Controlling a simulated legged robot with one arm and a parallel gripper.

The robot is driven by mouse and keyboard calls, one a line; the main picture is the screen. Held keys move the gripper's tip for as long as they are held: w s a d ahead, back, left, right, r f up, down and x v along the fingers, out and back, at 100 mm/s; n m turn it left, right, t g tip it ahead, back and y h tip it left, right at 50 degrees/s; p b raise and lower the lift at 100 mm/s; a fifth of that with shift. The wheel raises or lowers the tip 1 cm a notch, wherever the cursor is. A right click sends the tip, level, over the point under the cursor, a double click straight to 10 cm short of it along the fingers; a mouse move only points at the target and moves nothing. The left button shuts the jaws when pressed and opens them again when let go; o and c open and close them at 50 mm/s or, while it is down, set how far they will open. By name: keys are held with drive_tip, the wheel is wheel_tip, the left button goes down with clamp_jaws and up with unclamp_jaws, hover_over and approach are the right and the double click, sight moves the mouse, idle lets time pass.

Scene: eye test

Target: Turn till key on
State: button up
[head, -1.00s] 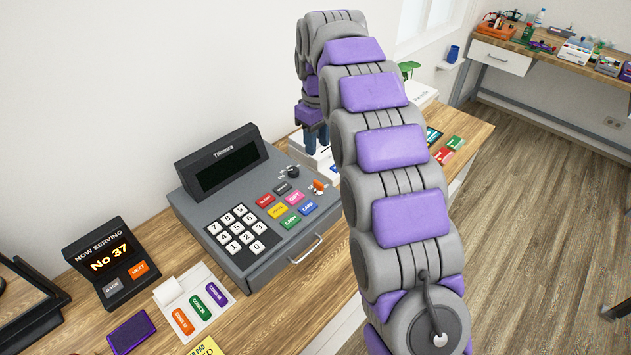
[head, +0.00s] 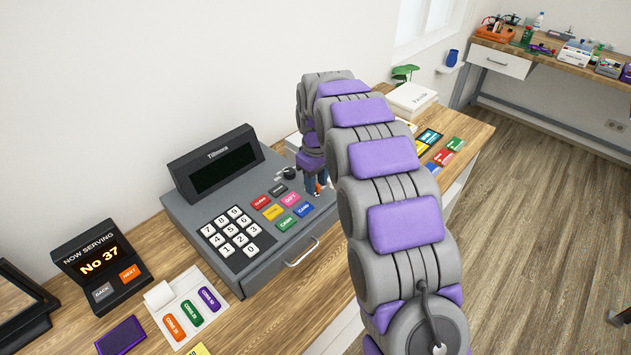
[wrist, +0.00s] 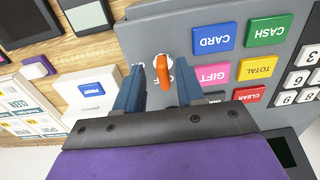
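The grey till (head: 185,215) stands on the wooden counter, and its display (head: 222,168) is dark. The orange till key (wrist: 162,72) sits upright in the lock on the till's top panel. In the head view only a little orange shows beside my fingers. My gripper (wrist: 159,66) is open, with one blue finger on each side of the key and a visible gap to each. It also shows in the head view (head: 316,182), low over the till's right side. The lettering by the lock is partly hidden by the key and fingers.
Coloured buttons (wrist: 213,37) marked CARD, CASH, GIFT and others lie close to the right finger in the wrist view. A black knob (head: 287,173) stands near my gripper. A number display (head: 104,265) and a coin tray (head: 163,297) stand left of the till.

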drive_tip(key=shift+a, duration=0.35)
drive_tip(key=c, duration=0.5)
drive_tip(key=shift+d, duration=0.1)
clamp_jaws()
